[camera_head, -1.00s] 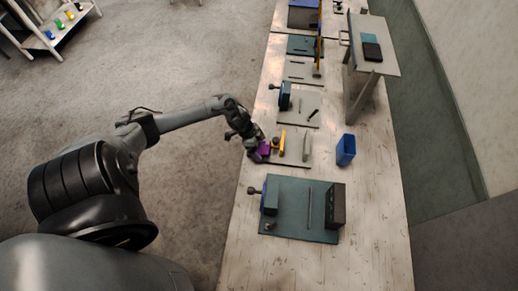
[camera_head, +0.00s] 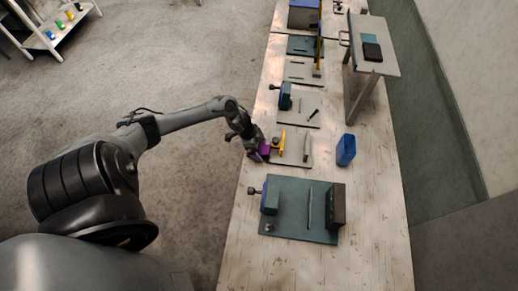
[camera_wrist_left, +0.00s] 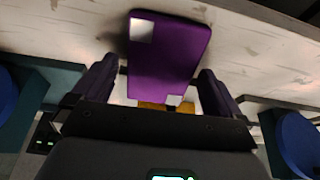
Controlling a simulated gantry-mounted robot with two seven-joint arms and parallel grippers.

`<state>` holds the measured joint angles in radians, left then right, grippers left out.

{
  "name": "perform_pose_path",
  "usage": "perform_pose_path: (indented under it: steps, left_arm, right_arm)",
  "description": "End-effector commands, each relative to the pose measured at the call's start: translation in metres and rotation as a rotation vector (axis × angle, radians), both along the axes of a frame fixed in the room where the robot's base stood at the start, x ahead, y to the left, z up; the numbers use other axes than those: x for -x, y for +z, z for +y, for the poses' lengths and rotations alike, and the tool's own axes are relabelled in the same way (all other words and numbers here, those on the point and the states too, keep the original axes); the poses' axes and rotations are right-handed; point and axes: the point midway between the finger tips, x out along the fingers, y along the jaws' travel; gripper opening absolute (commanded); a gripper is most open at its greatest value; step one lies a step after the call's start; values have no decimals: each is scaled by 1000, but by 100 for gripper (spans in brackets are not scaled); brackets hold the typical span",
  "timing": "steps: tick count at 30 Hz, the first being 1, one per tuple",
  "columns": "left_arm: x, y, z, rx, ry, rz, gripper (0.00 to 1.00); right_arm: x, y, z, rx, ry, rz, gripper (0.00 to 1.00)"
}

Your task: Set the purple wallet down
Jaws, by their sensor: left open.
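The purple wallet (camera_head: 264,148) is at the left edge of the long workbench, beside a grey board. In the left wrist view the wallet (camera_wrist_left: 168,50) is a flat purple slab with pale square patches, and it stands out against the pale bench top. My left gripper (camera_head: 257,153) is right at the wallet. Its two fingers are open, one on each side of the wallet, with a visible gap at each side. I cannot tell whether the wallet rests fully on the bench. My right gripper is not in view.
A yellow tool (camera_head: 280,143) lies on the grey board (camera_head: 293,158) close by. A blue bin (camera_head: 346,150) stands to the right. A green board (camera_head: 290,222) with a vise and a dark block is nearer. A raised shelf (camera_head: 385,48) stands behind.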

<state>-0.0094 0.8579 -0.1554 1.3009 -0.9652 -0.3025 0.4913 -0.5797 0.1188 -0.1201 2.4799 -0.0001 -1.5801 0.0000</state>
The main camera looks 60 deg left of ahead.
Motion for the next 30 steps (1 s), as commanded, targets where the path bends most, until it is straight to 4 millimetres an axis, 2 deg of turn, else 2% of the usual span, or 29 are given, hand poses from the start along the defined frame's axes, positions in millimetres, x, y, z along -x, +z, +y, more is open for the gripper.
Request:
perform_pose_path:
  steps: [5,17,26,30]
  left_arm:
    - [0,0,0,0,0,0,100]
    - [0,0,0,1,0,-1,39]
    - [0,2,0,0,-1,-1,37]
    - [-1,9,0,0,-1,-2,37]
  right_arm:
    - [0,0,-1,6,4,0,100]
    - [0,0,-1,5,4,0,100]
    - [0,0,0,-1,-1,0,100]
    - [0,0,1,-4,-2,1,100]
